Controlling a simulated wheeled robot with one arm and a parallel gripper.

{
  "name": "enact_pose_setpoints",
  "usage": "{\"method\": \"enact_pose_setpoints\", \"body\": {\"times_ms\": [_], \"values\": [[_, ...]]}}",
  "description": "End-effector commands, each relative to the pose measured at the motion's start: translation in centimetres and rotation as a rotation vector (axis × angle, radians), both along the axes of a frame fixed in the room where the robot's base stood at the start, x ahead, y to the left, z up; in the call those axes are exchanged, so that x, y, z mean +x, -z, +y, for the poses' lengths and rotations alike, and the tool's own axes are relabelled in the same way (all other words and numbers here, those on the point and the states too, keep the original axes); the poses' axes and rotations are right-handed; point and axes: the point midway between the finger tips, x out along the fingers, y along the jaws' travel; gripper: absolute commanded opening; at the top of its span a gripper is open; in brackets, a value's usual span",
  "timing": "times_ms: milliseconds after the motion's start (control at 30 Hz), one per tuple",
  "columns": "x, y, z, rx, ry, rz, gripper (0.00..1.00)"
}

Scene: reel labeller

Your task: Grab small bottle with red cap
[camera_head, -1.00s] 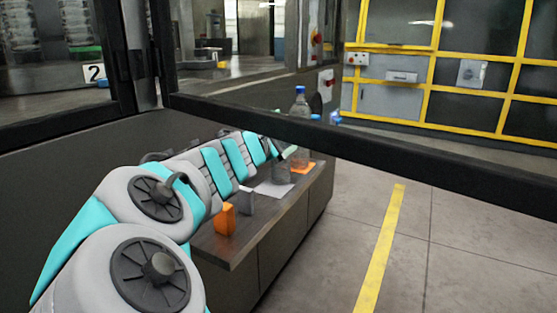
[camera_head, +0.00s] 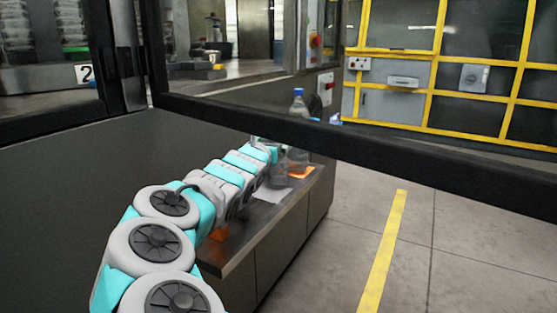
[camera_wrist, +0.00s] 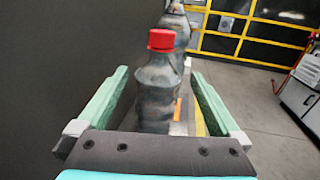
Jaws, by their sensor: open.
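The small clear bottle with the red cap (camera_wrist: 157,85) stands upright in the wrist view, straight ahead of my gripper (camera_wrist: 155,100). My gripper is open, with one pale green finger on each side of the bottle and a visible gap on both sides. The bottle's base is hidden behind the gripper's palm edge. In the head view my arm reaches along the shelf, and its end is partly hidden by the dark frame bar, so the red cap cannot be made out there.
A larger clear bottle with a blue cap (camera_head: 298,104) stands behind, and it also shows behind the red-capped one in the wrist view (camera_wrist: 177,24). Orange and white flat pieces lie on the narrow shelf (camera_head: 240,244). A dark frame bar (camera_head: 350,150) crosses in front of the head camera.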

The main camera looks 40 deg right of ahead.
Motion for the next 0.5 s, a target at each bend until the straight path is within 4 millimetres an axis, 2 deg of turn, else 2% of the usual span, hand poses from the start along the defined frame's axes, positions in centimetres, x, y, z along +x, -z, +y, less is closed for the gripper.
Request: {"method": "enact_pose_setpoints", "body": {"times_ms": [233, 500], "values": [[1.8, 0.3, -2.4, 0.006, -0.002, -0.001, 1.0], [2.1, 0.3, -2.8, 0.002, -0.001, -0.001, 1.0]]}}
